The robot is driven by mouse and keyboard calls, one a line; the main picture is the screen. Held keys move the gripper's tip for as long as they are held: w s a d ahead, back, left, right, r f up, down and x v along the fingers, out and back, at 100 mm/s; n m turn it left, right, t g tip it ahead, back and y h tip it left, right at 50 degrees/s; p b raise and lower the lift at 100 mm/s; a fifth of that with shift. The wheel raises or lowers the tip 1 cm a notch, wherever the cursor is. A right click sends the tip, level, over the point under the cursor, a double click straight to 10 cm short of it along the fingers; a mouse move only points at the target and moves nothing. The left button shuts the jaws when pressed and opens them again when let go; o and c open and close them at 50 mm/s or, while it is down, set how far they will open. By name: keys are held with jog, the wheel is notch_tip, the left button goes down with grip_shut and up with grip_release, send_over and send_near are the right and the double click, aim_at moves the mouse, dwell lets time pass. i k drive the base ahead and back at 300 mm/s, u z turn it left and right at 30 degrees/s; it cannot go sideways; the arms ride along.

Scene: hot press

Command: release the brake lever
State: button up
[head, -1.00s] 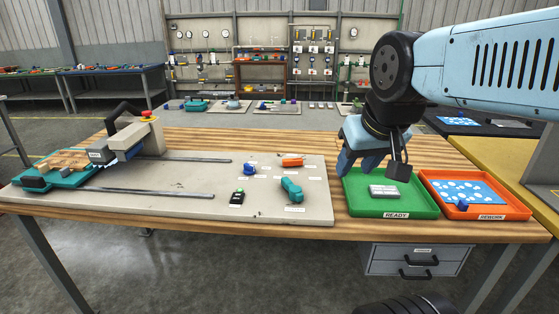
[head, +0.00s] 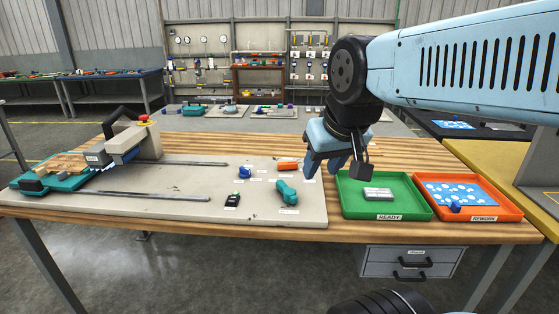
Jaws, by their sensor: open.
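The hot press (head: 135,141) stands at the left end of the grey base plate, with a red button on a yellow base on its top. A black curved handle (head: 116,116) rises on its left side; I cannot tell whether this is the brake lever or how it is set. My gripper (head: 336,172) hangs open and empty above the right part of the table, between the base plate and the green tray, far to the right of the press.
Two rails (head: 150,196) run along the plate from the press. A blue part (head: 245,172), an orange part (head: 289,165), a teal tool (head: 286,191) and a black device (head: 232,200) lie on the plate. The green READY tray (head: 350,207) holds a grey block; the orange REWORK tray (head: 507,207) is beside it.

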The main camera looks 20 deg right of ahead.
aim_at(282, 166)
jog(key=i, duration=0.95)
